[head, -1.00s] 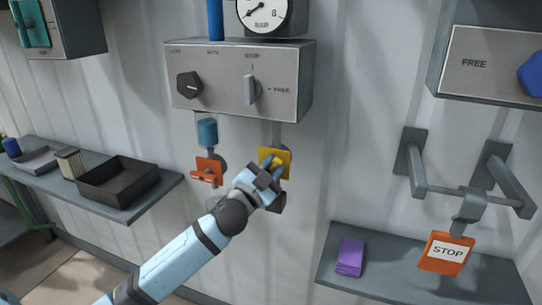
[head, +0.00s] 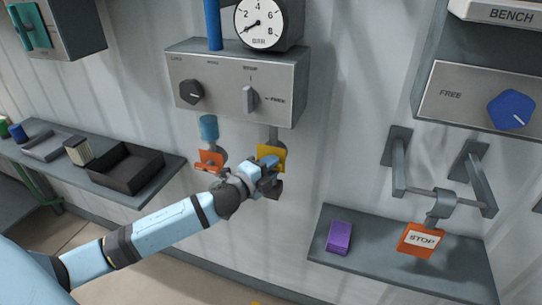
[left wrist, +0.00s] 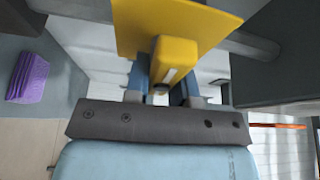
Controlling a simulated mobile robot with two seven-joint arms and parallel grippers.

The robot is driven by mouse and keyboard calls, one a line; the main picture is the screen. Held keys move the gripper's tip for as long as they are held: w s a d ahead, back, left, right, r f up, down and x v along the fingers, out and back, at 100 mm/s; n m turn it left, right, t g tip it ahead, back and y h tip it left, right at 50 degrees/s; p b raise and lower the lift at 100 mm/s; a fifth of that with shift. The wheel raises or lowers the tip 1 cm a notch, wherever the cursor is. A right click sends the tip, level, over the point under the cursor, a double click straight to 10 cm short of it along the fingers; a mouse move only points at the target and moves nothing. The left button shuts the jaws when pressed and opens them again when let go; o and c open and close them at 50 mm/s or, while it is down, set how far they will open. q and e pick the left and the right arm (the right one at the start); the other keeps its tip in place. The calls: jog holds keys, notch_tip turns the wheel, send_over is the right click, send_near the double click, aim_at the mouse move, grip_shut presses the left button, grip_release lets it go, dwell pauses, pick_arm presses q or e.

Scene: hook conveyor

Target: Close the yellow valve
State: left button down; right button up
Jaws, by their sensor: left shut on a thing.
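The yellow valve (head: 270,153) sits on a pipe below the grey control box in the head view. My left gripper (head: 268,166) is at the valve, its fingers shut on the yellow handle. In the left wrist view the yellow handle (left wrist: 174,62) stands between the two blue fingers (left wrist: 161,85), with a flat yellow plate (left wrist: 130,30) behind it. The gripper covers part of the valve in the head view. My right gripper is not in view.
An orange valve (head: 210,161) is just left of the yellow one. The control box (head: 235,85) with knobs and a gauge (head: 262,22) is above. Shelves stand on both sides, with a black tray (head: 125,170) left, a purple block (head: 339,236) and an orange STOP tag (head: 421,240) right.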

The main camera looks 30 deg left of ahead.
pick_arm(q)
jog(key=shift+m+p, duration=0.45)
jog(key=shift+m, duration=0.05)
jog(key=shift+f, duration=0.1)
jog(key=c, duration=1)
grip_release()
jog(key=shift+o, duration=0.2)
jog(key=shift+s+f, duration=0.1)
jog(key=shift+s, duration=0.2)
jog(key=s+a+b, duration=0.2)
jog(key=s+b, duration=0.2)
jog(key=s, duration=0.9)
jog(key=shift+a+g, duration=0.1)
jog(key=shift+g, duration=0.2)
